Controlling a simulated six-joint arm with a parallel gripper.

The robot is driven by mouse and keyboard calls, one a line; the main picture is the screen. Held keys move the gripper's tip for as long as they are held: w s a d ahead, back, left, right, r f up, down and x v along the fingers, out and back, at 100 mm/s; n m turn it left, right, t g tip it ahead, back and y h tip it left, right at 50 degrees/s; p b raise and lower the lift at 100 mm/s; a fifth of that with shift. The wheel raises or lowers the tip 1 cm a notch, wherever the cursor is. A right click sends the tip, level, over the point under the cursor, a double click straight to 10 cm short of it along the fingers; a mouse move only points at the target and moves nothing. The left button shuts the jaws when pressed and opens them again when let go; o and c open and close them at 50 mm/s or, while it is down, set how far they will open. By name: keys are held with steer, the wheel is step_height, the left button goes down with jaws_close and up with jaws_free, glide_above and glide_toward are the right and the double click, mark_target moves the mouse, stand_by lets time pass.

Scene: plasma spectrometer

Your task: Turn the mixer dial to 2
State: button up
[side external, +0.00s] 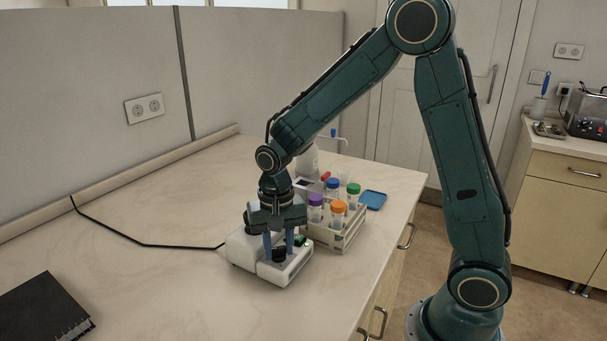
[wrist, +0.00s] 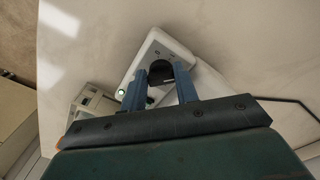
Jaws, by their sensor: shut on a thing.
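The mixer (side external: 245,250) is a small white device on the table, with a black dial (side external: 279,255) on its front face and a green-lit spot near its right side. My gripper (side external: 279,247) points straight down over the front of the mixer, its blue fingers on either side of the dial. In the wrist view the mixer (wrist: 178,48) lies beyond the fingers, and the dark round dial (wrist: 160,70) sits between the fingertips of my gripper (wrist: 160,88). The gripper is shut on the dial. The dial's number marks are too small to read.
A white rack (side external: 348,235) with several colour-capped tubes stands right beside the mixer. A blue dish (side external: 373,199) and a white bottle (side external: 307,162) are behind it. A black cable (side external: 150,244) runs left from the mixer. A black notebook (side external: 42,312) lies front left; the table between is clear.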

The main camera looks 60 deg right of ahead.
mark_target(278, 250)
stand_by(0.3)
steer(key=o, duration=1)
steer(key=shift+r, duration=0.2)
step_height(278, 250, up, 14)
steer(key=shift+f, duration=0.25)
stand_by(0.3)
